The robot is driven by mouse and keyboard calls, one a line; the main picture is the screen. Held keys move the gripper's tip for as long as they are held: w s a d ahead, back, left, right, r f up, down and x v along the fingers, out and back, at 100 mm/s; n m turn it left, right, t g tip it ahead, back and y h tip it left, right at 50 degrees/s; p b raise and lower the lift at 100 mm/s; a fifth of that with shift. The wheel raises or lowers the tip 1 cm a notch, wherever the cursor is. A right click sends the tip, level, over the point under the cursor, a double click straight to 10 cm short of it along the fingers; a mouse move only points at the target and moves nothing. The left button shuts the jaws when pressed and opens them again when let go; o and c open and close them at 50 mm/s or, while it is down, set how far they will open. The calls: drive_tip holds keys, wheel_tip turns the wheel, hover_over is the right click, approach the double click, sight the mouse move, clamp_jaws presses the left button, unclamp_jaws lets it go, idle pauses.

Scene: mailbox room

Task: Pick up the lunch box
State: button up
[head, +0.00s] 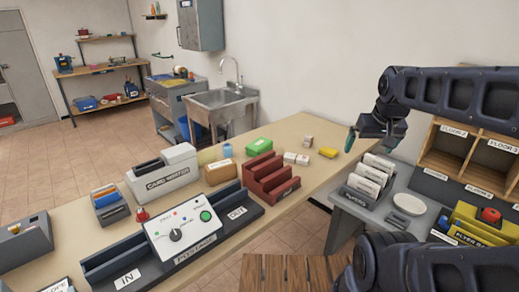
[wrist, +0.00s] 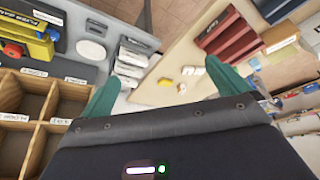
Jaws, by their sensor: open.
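No thing is clearly marked as the lunch box. A green box with a pale label (head: 259,146) lies on the long beige table behind the dark red rack, and may be it. My gripper (head: 369,138) is raised above the right end of the table, well to the right of the green box and apart from it. In the wrist view its two green fingers (wrist: 158,88) are spread wide with nothing held between them.
The dark red rack (head: 270,178), a white card sorter (head: 163,173) and a grey franking machine (head: 180,232) crowd the table. A grey desk with white card holders (head: 370,176) and wooden pigeonholes (head: 465,155) stand at right. A sink (head: 220,104) is behind.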

drive_tip(key=shift+w, duration=0.1)
drive_tip(key=w+a+r+n, duration=0.2)
drive_tip(key=w+n, duration=0.2)
drive_tip(key=w, duration=0.4)
drive_tip(key=w+a+r+n, duration=0.1)
drive_tip(key=w+r+n, duration=0.15)
drive_tip(key=w, duration=0.45)
drive_tip(key=n+g+h, duration=0.1)
drive_tip(key=n+h, duration=0.1)
drive_tip(key=n, duration=2.1)
hover_over(259, 143)
drive_tip(key=s+a, duration=0.2)
drive_tip(key=shift+m, duration=0.25)
wheel_tip(259, 143, down, 27)
drive_tip(key=shift+s+d+r, duration=0.1)
drive_tip(key=shift+s+r, duration=0.05)
drive_tip(key=shift+a+f, duration=0.2)
drive_tip(key=shift+f, duration=0.25)
drive_tip(key=shift+h, duration=0.3)
drive_tip(key=x, duration=0.5)
drive_tip(key=shift+x, duration=2.75)
drive_tip(key=shift+s+d, duration=0.1)
drive_tip(key=c, duration=1)
